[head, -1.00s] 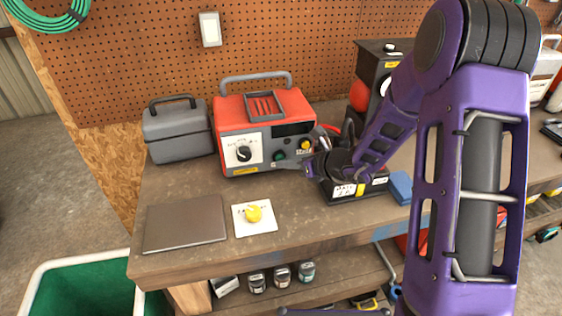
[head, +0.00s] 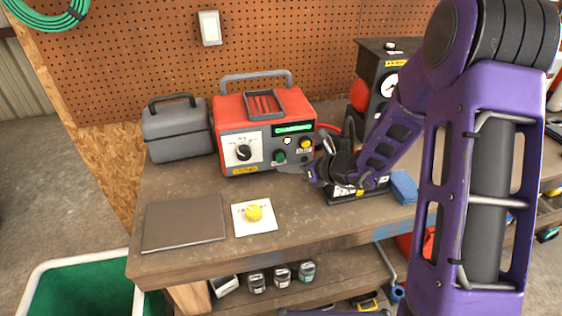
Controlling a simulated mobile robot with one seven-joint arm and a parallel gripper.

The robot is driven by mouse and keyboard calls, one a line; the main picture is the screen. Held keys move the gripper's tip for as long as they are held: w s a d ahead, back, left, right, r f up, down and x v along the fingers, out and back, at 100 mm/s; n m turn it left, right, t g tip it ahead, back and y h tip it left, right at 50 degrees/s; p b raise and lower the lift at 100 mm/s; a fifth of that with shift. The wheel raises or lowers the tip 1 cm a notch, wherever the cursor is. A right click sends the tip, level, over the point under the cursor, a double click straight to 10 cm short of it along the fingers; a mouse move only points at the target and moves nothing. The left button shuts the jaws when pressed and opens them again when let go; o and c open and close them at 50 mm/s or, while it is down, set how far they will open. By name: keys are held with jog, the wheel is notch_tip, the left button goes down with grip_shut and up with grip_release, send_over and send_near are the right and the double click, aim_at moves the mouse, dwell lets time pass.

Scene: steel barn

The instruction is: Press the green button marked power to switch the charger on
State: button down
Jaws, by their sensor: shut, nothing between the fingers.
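The red and grey charger (head: 228,112) stands on the workbench against the pegboard. A small display (head: 292,128) is lit green and seems to read "CHARGING". A small white light shows below it. My gripper (head: 283,168) is shut and empty, its tip just below the left green button, near the charger's lower front. I cannot tell whether it touches the charger.
A grey toolbox (head: 178,135) stands left of the charger. A black unit with a gauge (head: 378,75) and a blue block (head: 404,187) are to the right. A dark flat panel (head: 184,223) and a yellow knob on a white card (head: 254,213) lie in front. Bare bench surrounds them.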

jog(key=shift+s, duration=0.1)
jog(key=shift+s+d+b, duration=0.25)
jog(key=shift+s+d, duration=0.05)
jog(key=shift+s, duration=0.65)
jog(key=shift+s+d+b, duration=0.25)
jog(key=shift+s, duration=0.65)
jog(key=shift+s+d+b, duration=0.25)
jog(key=shift+s+d, duration=0.05)
jog(key=shift+s, duration=0.65)
